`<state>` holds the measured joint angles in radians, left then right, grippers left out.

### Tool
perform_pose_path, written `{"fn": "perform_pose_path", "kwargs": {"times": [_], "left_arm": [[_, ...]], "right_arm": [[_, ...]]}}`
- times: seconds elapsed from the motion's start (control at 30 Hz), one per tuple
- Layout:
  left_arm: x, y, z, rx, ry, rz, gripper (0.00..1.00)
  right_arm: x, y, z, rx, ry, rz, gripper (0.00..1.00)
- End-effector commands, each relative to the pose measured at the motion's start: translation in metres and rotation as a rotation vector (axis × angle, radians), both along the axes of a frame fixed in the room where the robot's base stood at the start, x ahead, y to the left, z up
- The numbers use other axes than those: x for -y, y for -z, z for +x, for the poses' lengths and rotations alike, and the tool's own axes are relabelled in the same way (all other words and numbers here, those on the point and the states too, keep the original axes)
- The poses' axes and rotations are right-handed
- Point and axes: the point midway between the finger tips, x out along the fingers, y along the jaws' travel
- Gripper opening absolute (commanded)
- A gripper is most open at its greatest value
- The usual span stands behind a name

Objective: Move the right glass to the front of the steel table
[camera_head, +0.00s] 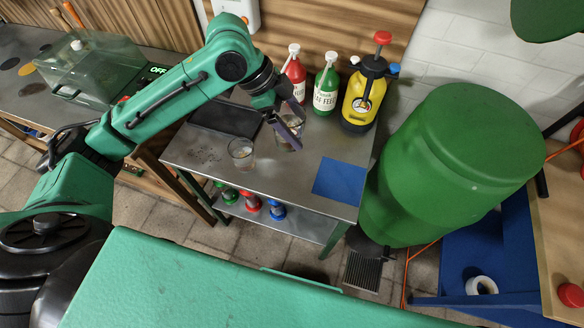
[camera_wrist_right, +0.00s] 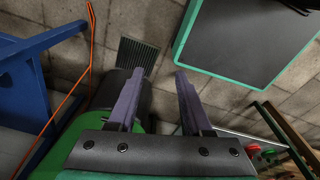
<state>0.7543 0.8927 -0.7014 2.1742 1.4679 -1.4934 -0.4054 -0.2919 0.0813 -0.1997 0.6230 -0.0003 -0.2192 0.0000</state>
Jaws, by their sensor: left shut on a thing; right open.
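The steel table (camera_head: 273,179) stands ahead of me in the head view. The right glass (camera_head: 283,145) is toward the middle of its top, partly hidden behind my left gripper (camera_head: 290,133). That gripper reaches down from the left and is shut on the right glass. I cannot tell whether the glass still touches the table. A second glass (camera_head: 241,152) stands upright to the left, nearer the front edge. My right gripper (camera_wrist_right: 158,100) is open and empty in the right wrist view, over the floor; it is not in the head view.
A red bottle (camera_head: 295,75), a green bottle (camera_head: 326,91) and a yellow sprayer (camera_head: 362,100) stand at the table's back. A blue mat (camera_head: 341,180) lies at the front right. A dark tray (camera_head: 226,118) lies back left. A green barrel (camera_head: 455,165) stands right of the table.

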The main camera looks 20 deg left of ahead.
Motion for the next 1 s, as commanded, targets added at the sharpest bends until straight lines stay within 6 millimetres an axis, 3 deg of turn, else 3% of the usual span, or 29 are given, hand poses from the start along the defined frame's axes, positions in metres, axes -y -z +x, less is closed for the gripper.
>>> {"fn": "perform_pose_path", "kwargs": {"times": [0.3,0.4,0.7,1.0], "left_arm": [[0.000,0.098,-0.002,-0.005,-0.001,-0.001,0.02],[0.000,0.121,-0.001,-0.001,0.000,-0.001,0.02],[0.000,0.172,-0.001,-0.001,0.000,0.000,0.02],[0.000,0.179,-0.001,0.002,0.000,-0.001,0.02]], "right_arm": [[0.000,-0.014,-0.015,-0.023,0.001,-0.001,0.50],[0.000,-0.017,-0.014,-0.021,0.001,0.000,0.50],[-0.001,-0.022,-0.007,-0.012,0.001,0.002,0.50],[-0.001,-0.021,-0.007,-0.011,0.001,0.002,0.50]]}}
